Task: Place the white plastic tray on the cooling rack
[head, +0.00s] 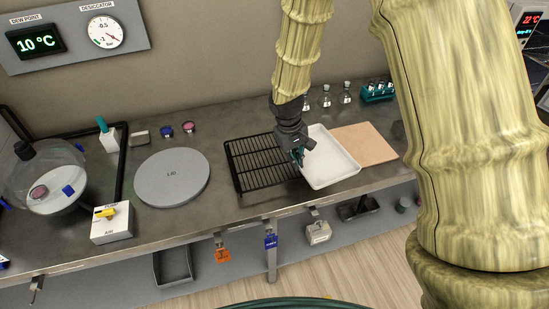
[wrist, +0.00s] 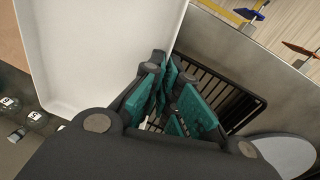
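The white plastic tray (head: 333,163) is right of the black wire cooling rack (head: 252,165) in the head view, its left edge close to the rack's right side. It fills the upper left of the wrist view (wrist: 95,45), with the rack (wrist: 225,95) to its right. My gripper (head: 299,154) is at the tray's left edge. The fingers partly hide the contact. I cannot tell how far the tray is above the bench.
A tan board (head: 366,143) is right of the tray, partly covered by it. A round grey plate (head: 172,176) is left of the rack. Small bottles (head: 346,93) and a teal vial rack (head: 377,92) stand at the back. The bench's front edge is close to the rack.

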